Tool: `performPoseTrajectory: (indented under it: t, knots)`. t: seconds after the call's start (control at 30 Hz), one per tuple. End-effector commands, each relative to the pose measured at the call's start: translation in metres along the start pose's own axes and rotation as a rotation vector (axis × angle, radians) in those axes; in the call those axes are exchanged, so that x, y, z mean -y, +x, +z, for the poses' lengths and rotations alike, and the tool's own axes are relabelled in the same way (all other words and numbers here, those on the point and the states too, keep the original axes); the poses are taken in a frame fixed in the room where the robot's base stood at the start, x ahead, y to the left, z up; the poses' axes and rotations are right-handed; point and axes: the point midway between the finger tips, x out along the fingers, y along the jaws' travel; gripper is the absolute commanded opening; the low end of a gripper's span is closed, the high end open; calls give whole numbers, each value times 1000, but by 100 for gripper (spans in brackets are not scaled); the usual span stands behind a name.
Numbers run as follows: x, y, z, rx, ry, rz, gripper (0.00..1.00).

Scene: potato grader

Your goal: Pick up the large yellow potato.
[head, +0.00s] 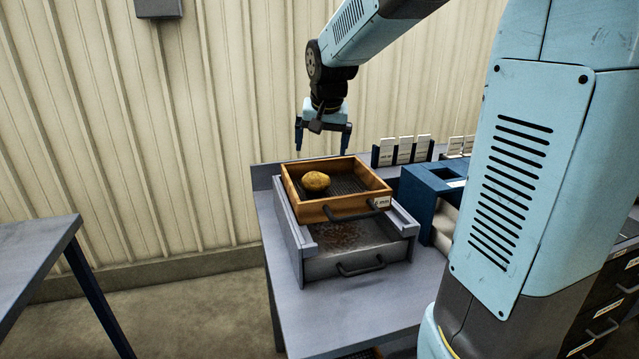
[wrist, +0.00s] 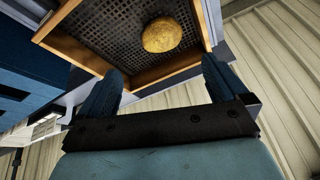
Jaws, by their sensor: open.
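The large yellow potato (head: 315,181) lies on the dark mesh floor of a wooden-framed tray (head: 349,207), toward its left side. My gripper (head: 323,148) is open and empty, above and behind the tray, with its fingers pointing down. In the wrist view the potato (wrist: 161,35) shows whole on the mesh, beyond the fingertips and apart from them. The two blue fingers of my gripper (wrist: 163,75) are spread wide. The tray's wooden rim (wrist: 165,74) crosses the view between the potato and my gripper.
The tray rests on a grey drawer box (head: 345,262) on a grey table (head: 300,320). A blue frame (head: 418,190) stands close on the right, with white label cards (head: 404,151) behind. A ribbed wall (head: 200,120) rises behind. Another table (head: 35,255) is at far left.

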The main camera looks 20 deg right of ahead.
Motion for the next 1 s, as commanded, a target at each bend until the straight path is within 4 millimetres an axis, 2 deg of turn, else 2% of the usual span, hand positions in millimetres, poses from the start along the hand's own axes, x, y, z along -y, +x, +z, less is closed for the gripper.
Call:
performPoseTrajectory:
  t: [0.43, 0.83, 1.0]
  knots:
    - [0, 70, 0, 4, 0, 1, 100]
    - [0, 93, -1, 2, 0, 1, 100]
    - [2, 113, -4, 3, 0, 1, 100]
